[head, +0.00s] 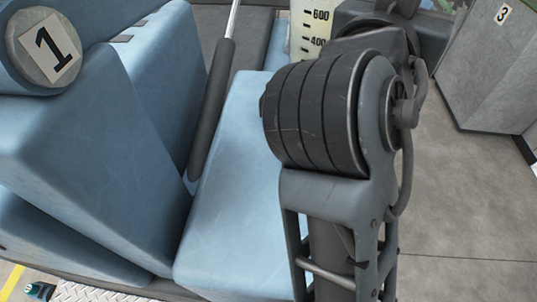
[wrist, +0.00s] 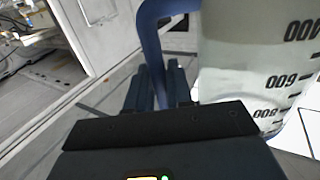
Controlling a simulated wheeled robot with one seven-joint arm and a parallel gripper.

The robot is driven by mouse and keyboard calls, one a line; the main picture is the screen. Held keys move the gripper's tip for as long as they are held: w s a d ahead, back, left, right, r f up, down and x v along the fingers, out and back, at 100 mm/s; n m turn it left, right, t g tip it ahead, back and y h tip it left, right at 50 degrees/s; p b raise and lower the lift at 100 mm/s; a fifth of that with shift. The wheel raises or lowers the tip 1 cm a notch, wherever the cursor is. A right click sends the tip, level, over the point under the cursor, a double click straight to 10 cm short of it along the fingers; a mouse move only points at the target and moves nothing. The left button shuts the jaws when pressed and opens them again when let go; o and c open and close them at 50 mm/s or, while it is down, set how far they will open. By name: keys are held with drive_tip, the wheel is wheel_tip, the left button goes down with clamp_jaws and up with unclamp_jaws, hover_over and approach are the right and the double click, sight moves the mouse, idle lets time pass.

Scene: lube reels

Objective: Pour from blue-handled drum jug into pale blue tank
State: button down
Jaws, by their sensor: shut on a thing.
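The jug (wrist: 240,60) fills the right of the wrist view, pale and translucent with black volume marks that read upside down there. Its blue handle (wrist: 151,35) runs down between my gripper's dark fingers (wrist: 160,88), which are shut on it. In the head view a strip of the jug (head: 304,32) with the 600 and 400 marks shows behind my arm, close to upright. My arm hides the gripper and handle there. Large pale blue bodies, seemingly the pale blue tank (head: 75,165), fill the left and middle of the head view. No tank opening can be made out.
A round end marked 1 (head: 48,52) is at the upper left. A dark padded bar (head: 211,110) slants between the pale blue bodies. A grey cabinet marked 3 (head: 490,75) stands at the upper right. Grey floor (head: 465,215) is clear at the right.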

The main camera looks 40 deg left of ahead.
drive_tip(key=shift+r, duration=0.2)
wheel_tip(320, 180, up, 4)
drive_tip(key=p, duration=0.3)
drive_tip(key=shift+f, duration=0.1)
idle(0.4)
